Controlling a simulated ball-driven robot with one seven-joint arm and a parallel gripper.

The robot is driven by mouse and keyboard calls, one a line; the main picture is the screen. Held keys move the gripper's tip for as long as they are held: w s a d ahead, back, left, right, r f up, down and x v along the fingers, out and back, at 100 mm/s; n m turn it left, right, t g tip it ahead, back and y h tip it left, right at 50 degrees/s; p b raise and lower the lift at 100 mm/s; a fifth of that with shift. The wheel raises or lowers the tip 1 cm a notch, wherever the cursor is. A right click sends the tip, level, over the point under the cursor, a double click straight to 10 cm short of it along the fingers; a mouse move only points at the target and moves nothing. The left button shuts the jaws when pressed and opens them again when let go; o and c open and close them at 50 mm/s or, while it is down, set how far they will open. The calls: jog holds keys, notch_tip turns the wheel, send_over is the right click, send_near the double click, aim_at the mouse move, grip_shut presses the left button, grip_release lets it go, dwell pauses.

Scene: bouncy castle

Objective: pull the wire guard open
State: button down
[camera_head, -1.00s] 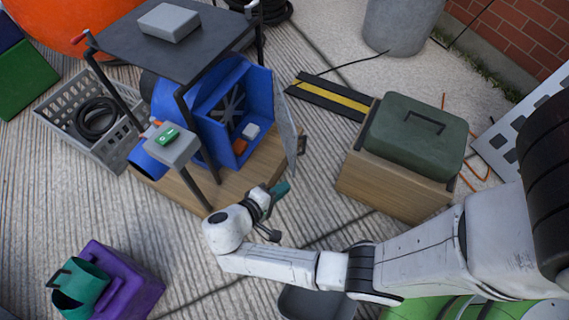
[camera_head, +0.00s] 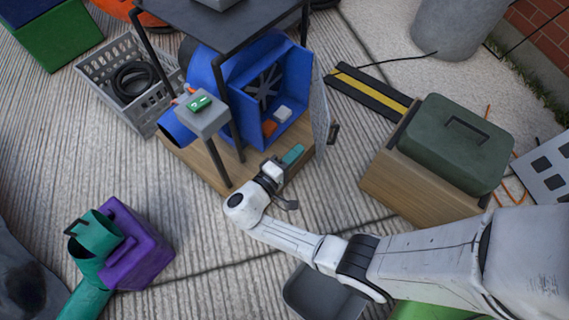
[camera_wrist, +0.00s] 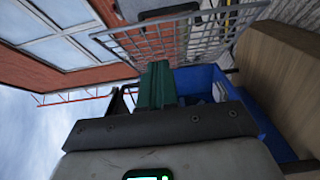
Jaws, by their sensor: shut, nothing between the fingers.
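The wire guard (camera_head: 320,112) is a thin grey mesh panel on the right side of the blue blower housing (camera_head: 262,97). It stands swung out at an angle, leaving the front of the housing exposed. A small dark handle (camera_head: 333,134) sticks out from its outer face. My gripper (camera_head: 293,154) is shut and empty, with teal fingers. It is low in front of the housing, left of the guard's lower edge; contact cannot be told. In the wrist view the green fingers (camera_wrist: 157,85) point toward the guard's mesh (camera_wrist: 165,42), with the blue housing (camera_wrist: 262,112) beyond to the right.
The blower stands on a wooden base (camera_head: 203,166) under a dark tabletop (camera_head: 205,35) with thin legs. A green case (camera_head: 450,150) on a wooden box (camera_head: 400,185) stands to the right. A grey crate (camera_head: 105,85) is at left. Ribbed floor between is clear.

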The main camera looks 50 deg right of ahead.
jog(key=shift+s+d, duration=0.45)
jog(key=shift+d, duration=0.4)
jog(key=shift+s+d, duration=0.5)
jog(key=shift+d, duration=0.3)
jog(key=shift+s+d, duration=0.45)
jog(key=shift+d, duration=0.4)
